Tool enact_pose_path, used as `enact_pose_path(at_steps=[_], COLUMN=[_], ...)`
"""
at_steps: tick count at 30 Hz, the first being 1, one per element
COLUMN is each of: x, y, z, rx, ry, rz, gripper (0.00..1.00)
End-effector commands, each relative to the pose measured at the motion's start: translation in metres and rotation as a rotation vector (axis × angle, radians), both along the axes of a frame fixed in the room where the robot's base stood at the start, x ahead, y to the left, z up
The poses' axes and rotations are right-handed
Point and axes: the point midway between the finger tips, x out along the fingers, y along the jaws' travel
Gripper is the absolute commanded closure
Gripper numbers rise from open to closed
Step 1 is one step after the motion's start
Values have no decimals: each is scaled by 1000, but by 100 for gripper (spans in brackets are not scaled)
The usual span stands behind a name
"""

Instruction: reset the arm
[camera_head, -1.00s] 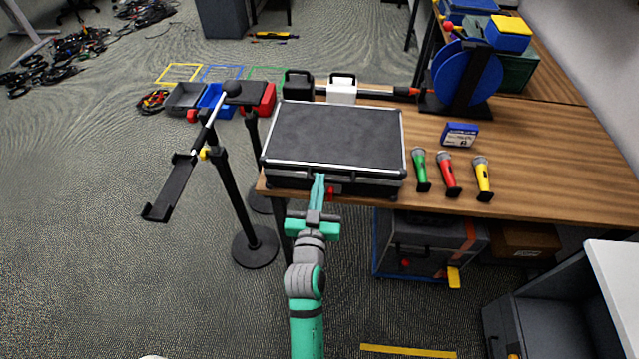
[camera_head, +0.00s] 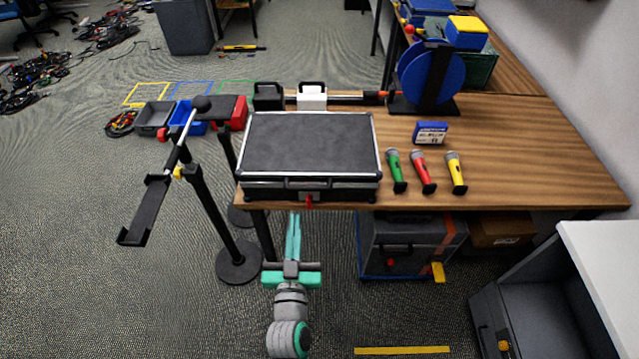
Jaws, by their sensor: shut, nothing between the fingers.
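My gripper (camera_head: 293,222) is in the lower middle of the head view, in front of the table's front edge. Its two teal fingers lie together, shut and empty, pointing away from me. A black case (camera_head: 310,147) with silver edges lies closed on the table just beyond the fingertips. A red latch (camera_head: 309,200) shows on the front of the case. The fingertips are apart from the case.
The wooden table (camera_head: 520,150) holds green (camera_head: 397,170), red (camera_head: 423,171) and yellow (camera_head: 456,172) microphones and a blue reel (camera_head: 432,78). A black stand (camera_head: 205,205) is left of my arm. A grey case (camera_head: 405,245) sits under the table. A cabinet (camera_head: 540,300) is at lower right.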

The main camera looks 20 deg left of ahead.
Motion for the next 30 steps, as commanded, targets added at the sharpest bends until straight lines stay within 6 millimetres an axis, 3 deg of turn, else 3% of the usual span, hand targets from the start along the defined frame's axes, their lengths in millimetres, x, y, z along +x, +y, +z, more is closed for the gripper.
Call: enact_pose_path(at_steps=[8,14,21,30], x=[-2,-25,-81,-162], y=[-4,-42,-115,-184], z=[-3,-27,-59,-71], rx=[-1,-22,-49,-64], ry=[4,46,124,215], rz=[-5,-41,-129,-257], gripper=[100,100,100,100])
